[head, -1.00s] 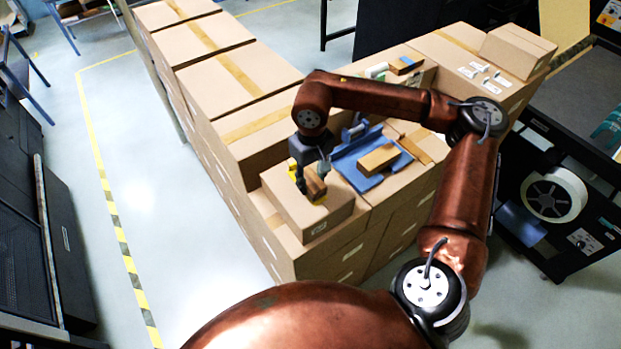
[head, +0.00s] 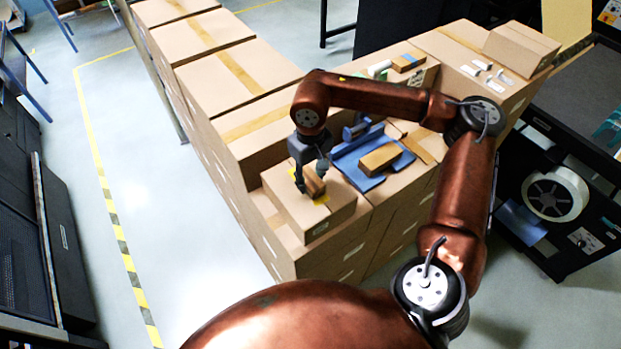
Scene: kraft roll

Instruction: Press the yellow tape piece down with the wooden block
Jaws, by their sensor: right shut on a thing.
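The yellow tape piece (head: 321,199) lies on top of a small cardboard box (head: 330,214) at the near end of the box stack. My right gripper (head: 311,188) is shut on a wooden block (head: 315,184) and holds it over the tape. The block hides part of the tape, and I cannot tell whether it touches the tape. My left gripper is not in view.
Several white pieces (head: 486,73) lie on the boxes at the back right. Taped cardboard boxes (head: 215,75) stretch away at the back left.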

